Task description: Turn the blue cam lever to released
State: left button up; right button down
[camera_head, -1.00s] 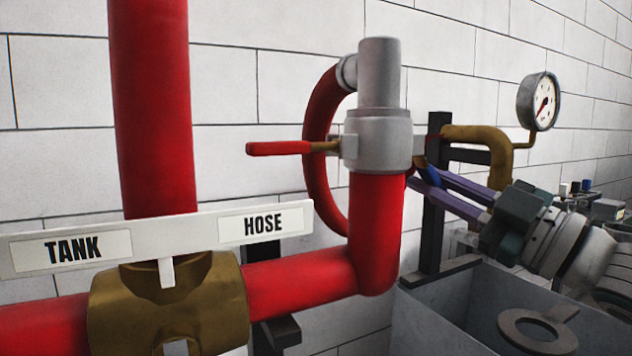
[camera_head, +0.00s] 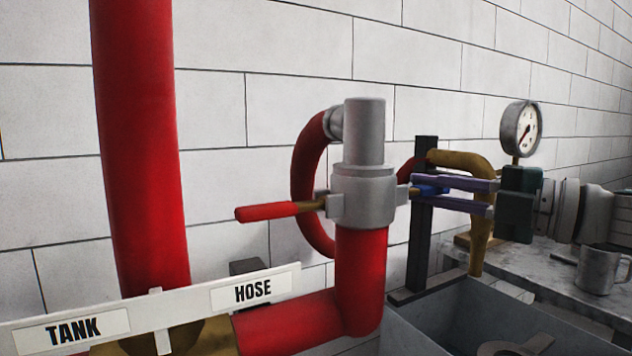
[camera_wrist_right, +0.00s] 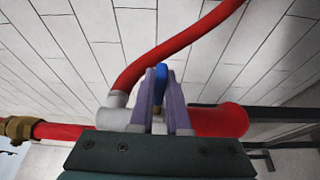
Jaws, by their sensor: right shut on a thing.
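The blue cam lever (camera_head: 432,190) is on the right side of the grey coupling (camera_head: 362,195) and points out to the right, roughly level. My right gripper (camera_head: 414,188) comes in from the right, its two purple fingers shut on the lever, one above and one below. In the right wrist view the lever (camera_wrist_right: 161,73) shows as a blue piece between the fingertips (camera_wrist_right: 167,88); the fingers hide part of it. A red lever (camera_head: 268,211) sticks out to the left of the coupling. My left gripper is not in view.
A red upright pipe (camera_head: 138,150) and a TANK/HOSE plate (camera_head: 190,302) stand at left. A black post (camera_head: 420,240) and a brass pipe (camera_head: 482,220) with a gauge (camera_head: 521,129) are behind the gripper. A grey bin (camera_head: 470,310) is below; a mug (camera_head: 601,270) stands right.

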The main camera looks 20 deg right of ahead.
jog(key=shift+r+n, duration=0.25)
jog(key=shift+n, duration=0.15)
jog(key=c, duration=1.2)
grip_release()
jog(key=shift+o, duration=0.2)
jog(key=shift+s+d+f, duration=0.15)
jog(key=shift+s+d, duration=0.1)
jog(key=shift+s, duration=0.25)
jog(key=v, duration=0.9)
jog(key=shift+r+p, duration=0.2)
jog(key=shift+p, duration=0.25)
jog(key=shift+w, duration=0.1)
